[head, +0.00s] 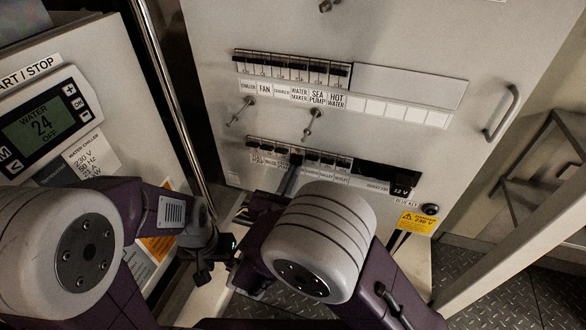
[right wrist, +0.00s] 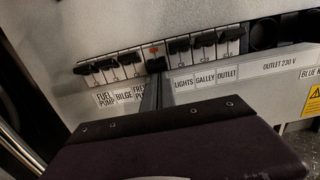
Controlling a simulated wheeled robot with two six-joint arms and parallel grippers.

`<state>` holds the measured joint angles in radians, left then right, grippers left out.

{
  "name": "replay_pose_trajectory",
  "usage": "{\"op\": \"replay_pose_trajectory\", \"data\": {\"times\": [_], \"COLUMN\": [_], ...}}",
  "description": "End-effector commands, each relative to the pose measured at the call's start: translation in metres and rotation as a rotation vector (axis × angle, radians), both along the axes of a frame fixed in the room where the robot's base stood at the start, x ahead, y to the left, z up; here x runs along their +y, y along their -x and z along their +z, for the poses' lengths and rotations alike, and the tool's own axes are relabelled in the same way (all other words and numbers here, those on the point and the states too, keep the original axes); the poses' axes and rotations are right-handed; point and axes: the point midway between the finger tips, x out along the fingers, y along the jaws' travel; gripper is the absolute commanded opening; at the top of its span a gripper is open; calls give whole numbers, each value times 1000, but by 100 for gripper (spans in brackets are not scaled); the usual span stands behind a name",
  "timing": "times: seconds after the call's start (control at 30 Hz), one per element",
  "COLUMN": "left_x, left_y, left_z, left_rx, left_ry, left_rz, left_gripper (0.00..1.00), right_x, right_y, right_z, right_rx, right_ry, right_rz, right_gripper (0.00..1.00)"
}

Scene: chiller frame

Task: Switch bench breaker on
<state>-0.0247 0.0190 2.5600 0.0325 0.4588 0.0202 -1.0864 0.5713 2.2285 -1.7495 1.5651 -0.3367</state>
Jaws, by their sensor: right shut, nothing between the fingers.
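The lower row of breakers (right wrist: 108,68) has black levers above printed labels, on the pale panel. Readable labels include FUEL PUMP, BILGE, LIGHTS, GALLEY and OUTLET. No BENCH label is legible; one label lies behind my right gripper (right wrist: 154,76). That gripper is shut and empty, its tips at a middle breaker (right wrist: 154,49) with an orange mark above its lever. I cannot tell whether the tips touch the lever. In the head view my right gripper (head: 296,163) reaches up to the lower row. My left gripper (head: 204,272) hangs low, away from the panel; its jaw opening is unclear.
An upper breaker row (head: 292,67) with labels such as FAN and SEA PUMP sits above. Metal knobs (head: 313,122) stick out between the rows. A handle (head: 502,113) is at right. A chiller controller (head: 45,122) and a vertical metal rail (head: 178,105) stand at left.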

Motion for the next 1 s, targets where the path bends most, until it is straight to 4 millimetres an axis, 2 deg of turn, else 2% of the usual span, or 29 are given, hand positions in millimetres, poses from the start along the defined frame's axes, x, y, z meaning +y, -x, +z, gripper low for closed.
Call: {"op": "replay_pose_trajectory", "data": {"times": [0.27,0.6,0.77,0.83,1.0], "left_x": [0,0,0,0,0], "left_y": [0,0,0,0,0], "left_z": [41,129,166,153,152], "left_rx": [0,0,0,-1,1], "left_ry": [0,0,0,0,0], "left_rz": [0,0,0,0,0], "left_gripper": [36,36,36,36,36], "right_x": [1,2,2,3,3], "right_y": [3,8,8,9,9], "right_z": [16,37,42,27,27], "right_rx": [93,363,505,516,513], "right_ry": [-31,-119,-167,-169,-168], "right_rz": [-1,-1,-3,0,0], "right_gripper": [0,0,0,0,0]}}
